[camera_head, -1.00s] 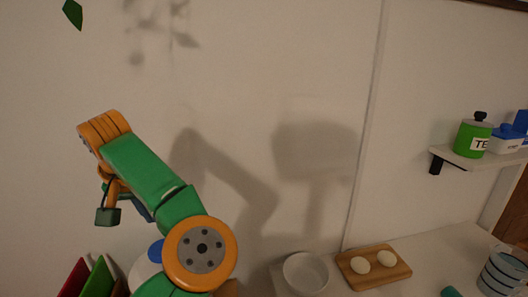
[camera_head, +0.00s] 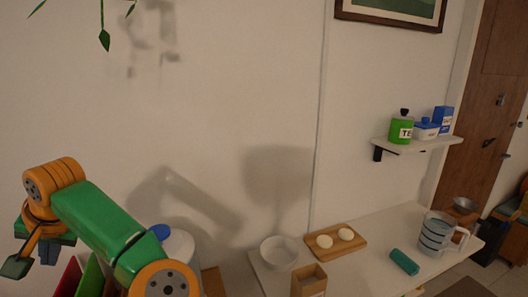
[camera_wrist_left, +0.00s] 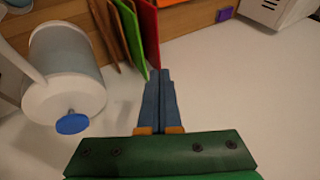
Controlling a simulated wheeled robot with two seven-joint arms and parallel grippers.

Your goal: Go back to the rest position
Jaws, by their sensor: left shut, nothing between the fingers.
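My left arm comes in from the lower left in the head view, its green and orange links raised in front of the wall. My left gripper (camera_head: 36,262) is at the far left edge. In the left wrist view the gripper (camera_wrist_left: 160,76) has its two blue-grey fingers pressed together, with nothing between them, above the white counter. My right gripper is in neither view.
A white container with a blue knob (camera_wrist_left: 72,123) stands left of my fingers, and colored boards (camera_wrist_left: 146,32) stand just beyond them. A white bowl (camera_head: 279,252), an egg board (camera_head: 335,242), a wooden box (camera_head: 309,281), a green cylinder (camera_head: 404,262) and a striped mug (camera_head: 436,234) are on the counter. A shelf (camera_head: 417,147) holds containers.

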